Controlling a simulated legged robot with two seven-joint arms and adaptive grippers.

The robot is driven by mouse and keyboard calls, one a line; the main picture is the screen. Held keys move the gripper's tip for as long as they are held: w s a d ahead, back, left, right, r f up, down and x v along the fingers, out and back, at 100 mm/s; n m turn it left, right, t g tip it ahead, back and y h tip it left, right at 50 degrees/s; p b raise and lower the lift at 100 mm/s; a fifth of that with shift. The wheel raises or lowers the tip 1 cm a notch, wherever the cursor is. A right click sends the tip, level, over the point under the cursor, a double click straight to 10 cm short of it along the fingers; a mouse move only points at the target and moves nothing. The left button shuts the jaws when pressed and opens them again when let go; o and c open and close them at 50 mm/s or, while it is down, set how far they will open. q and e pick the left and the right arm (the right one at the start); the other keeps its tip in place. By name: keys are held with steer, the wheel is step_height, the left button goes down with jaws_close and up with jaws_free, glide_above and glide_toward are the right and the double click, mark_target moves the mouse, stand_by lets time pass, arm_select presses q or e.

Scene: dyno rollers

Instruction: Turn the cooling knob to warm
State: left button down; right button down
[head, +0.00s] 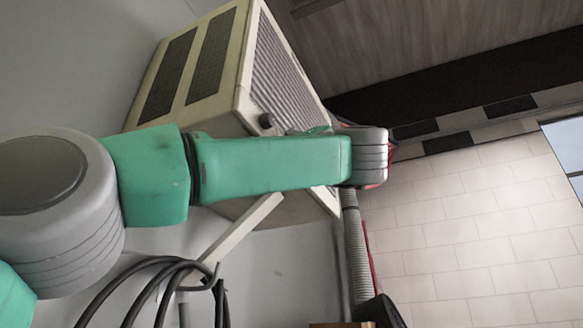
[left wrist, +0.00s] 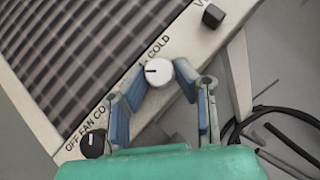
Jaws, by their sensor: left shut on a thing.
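The cooling knob (left wrist: 159,72) is a round white-faced knob with a short dark pointer mark, on the beige cooler's panel in the left wrist view. The mark points toward the left of the picture. The word COLD is printed just up and right of it. My left gripper (left wrist: 160,84) has its blue fingers on either side of this knob and is shut on it. In the head view the cooler (head: 215,65) is at the upper middle; my green left forearm crosses in front of it and hides the gripper and this knob. My right gripper is not in view.
A black knob (left wrist: 93,145) by the OFF/FAN print sits lower left on the panel, and another dark knob (left wrist: 213,16) is at the upper right. Black cables (head: 150,285) and a grey corrugated hose (head: 355,250) hang below the cooler. A tiled wall is at the right.

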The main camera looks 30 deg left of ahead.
arm_select(q)
steer(key=shift+w+n+g+y+p, duration=0.15)
steer(key=shift+n+g+y+p, duration=0.5)
steer(key=shift+n+g, duration=2.65)
steer(key=shift+w+n+g+y+p, duration=0.25)
steer(key=shift+n+g+y, duration=0.7)
steer(key=shift+n+g, duration=2.3)
steer(key=shift+w+n+g+y+p, duration=0.1)
steer(key=shift+n+g+y+p, duration=0.6)
steer(key=shift+n+g, duration=2.55)
steer(key=shift+n+t, duration=0.6)
steer(key=shift+n, duration=0.3)
